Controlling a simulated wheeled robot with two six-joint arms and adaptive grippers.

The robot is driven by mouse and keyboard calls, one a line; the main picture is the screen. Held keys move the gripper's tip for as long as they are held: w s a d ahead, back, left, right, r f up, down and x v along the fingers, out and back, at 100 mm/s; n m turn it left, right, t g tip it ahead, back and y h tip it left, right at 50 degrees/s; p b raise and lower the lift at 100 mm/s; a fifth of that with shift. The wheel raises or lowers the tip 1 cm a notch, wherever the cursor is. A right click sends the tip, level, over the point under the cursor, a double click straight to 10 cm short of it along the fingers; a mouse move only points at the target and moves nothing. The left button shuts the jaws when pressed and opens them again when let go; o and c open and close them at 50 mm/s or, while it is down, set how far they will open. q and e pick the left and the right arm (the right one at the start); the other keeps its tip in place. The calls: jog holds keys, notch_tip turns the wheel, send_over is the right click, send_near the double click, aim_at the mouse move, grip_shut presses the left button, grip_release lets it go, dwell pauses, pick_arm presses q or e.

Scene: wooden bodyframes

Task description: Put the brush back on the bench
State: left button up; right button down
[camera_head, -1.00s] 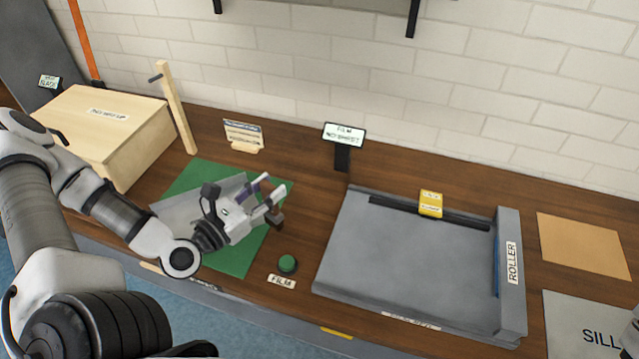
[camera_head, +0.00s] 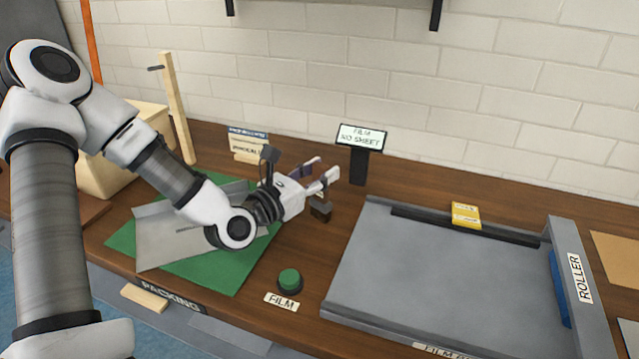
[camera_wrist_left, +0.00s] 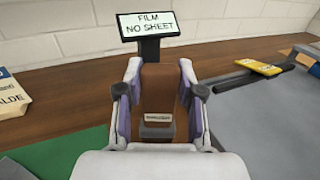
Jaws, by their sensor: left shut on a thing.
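My left gripper (camera_head: 321,178) is shut on what looks like the brush (camera_head: 320,209), a small dark grey block hanging below its fingers in the head view. In the left wrist view, the gripper (camera_wrist_left: 160,80) has a grey block (camera_wrist_left: 157,132) with a pale label between its fingers. A brown surface shows behind it; I cannot tell if this is part of the brush. The gripper is over the wooden bench (camera_head: 330,235), between the green mat and the film sign. My right gripper is not in view.
The film sign (camera_head: 361,137) stands just beyond the gripper. A grey roller tray (camera_head: 430,275) lies to the right. A green button (camera_head: 289,280) is in front.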

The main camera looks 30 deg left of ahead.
pick_arm(q)
jog(key=shift+r, duration=0.1)
jog(key=shift+d, duration=0.1)
jog(key=o, duration=1.2)
jog(key=shift+c, duration=0.2)
